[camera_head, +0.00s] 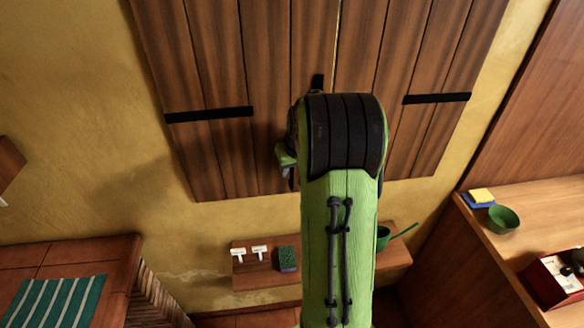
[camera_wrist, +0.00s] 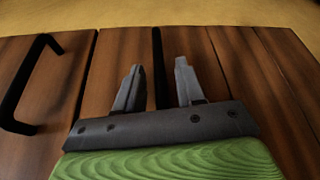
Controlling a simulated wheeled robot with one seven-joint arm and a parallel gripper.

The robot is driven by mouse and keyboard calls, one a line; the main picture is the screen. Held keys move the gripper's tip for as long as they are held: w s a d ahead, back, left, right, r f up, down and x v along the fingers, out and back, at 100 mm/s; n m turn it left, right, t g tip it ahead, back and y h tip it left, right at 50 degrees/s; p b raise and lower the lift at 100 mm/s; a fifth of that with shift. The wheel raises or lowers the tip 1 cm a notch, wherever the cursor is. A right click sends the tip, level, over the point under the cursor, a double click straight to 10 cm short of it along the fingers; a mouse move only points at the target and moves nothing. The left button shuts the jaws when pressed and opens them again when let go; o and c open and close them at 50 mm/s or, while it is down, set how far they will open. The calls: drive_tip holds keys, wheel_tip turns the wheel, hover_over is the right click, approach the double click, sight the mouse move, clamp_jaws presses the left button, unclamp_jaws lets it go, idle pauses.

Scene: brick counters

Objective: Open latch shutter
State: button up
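The wooden shutter (camera_head: 225,60) is a pair of dark plank panels on the yellow wall, with a thin bright seam between them near the top. Black straps cross the left panel (camera_head: 208,114) and the right panel (camera_head: 436,98). A small black piece (camera_head: 318,81) shows just above my arm, near the seam. In the wrist view, my gripper (camera_wrist: 158,75) is open, its two grey fingers apart in front of the planks. A vertical black bar (camera_wrist: 157,65) shows between the fingers; contact cannot be told. A black handle (camera_wrist: 28,85) is on the planks at the left. My arm hides the shutter's lower middle.
A small wooden shelf (camera_head: 262,274) below the shutter holds a sponge (camera_head: 288,259) and a green pan (camera_head: 383,236). A wooden counter (camera_head: 500,260) at right carries a green bowl (camera_head: 503,218) and a red box (camera_head: 556,280). A brick counter (camera_head: 110,252) with a striped cloth (camera_head: 55,303) is at lower left.

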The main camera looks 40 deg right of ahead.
clamp_jaws()
drive_tip(key=shift+s+f, duration=0.1)
idle(0.4)
